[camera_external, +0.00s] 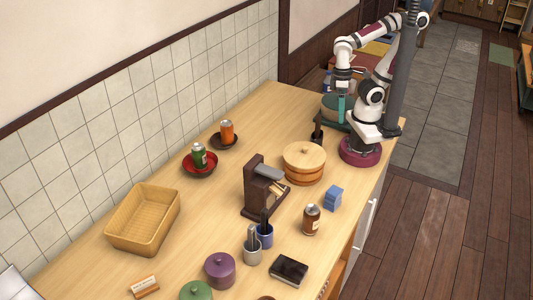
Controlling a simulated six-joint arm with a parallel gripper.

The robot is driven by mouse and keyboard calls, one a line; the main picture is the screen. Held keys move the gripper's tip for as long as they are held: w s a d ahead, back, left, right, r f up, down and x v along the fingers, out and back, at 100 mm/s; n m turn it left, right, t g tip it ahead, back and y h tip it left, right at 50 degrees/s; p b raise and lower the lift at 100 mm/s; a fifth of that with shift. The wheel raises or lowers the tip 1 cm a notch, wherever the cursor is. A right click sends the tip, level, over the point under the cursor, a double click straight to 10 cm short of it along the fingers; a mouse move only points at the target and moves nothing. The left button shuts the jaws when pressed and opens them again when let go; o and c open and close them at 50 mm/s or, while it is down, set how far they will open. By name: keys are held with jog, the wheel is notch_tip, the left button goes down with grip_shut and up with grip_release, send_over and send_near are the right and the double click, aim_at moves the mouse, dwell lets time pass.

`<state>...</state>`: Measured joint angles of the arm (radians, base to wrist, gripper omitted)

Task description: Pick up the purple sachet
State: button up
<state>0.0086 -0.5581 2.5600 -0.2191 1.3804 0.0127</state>
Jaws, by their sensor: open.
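I cannot make out a purple sachet in this view. The only clearly purple thing on the table is a round lidded pot (220,271) near the front. My gripper (341,110) points down at the far right end of the table, in front of a round tub. It is small in the picture; it is open and I see nothing held in it. It is far from the purple pot.
A wicker basket (144,218) and cans on red (199,168) and dark (223,142) saucers line the wall side.

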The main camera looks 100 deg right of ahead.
jog(key=w+d+f+m+t, duration=0.1)
jog(key=w+d+f+m, duration=0.1)
jog(key=w+m, duration=0.6)
jog(key=w+d+f+m+t, duration=0.1)
jog(key=w+d+f+m, duration=0.15)
jog(key=w+m, duration=0.6)
jog(key=w+d+f+m+t, duration=0.1)
jog(key=w+d+m, duration=0.2)
jog(key=w+m, duration=0.55)
jog(key=w+a+f+n, duration=0.1)
jog(key=f, duration=0.4)
jog(key=w+a+f+n, duration=0.1)
jog(key=w+f, duration=0.1)
jog(key=f, duration=0.3)
jog(key=w+a+f+n, duration=0.1)
jog(key=w+f, duration=0.1)
jog(key=f, duration=0.3)
jog(key=shift+f, duration=0.1)
grip_shut()
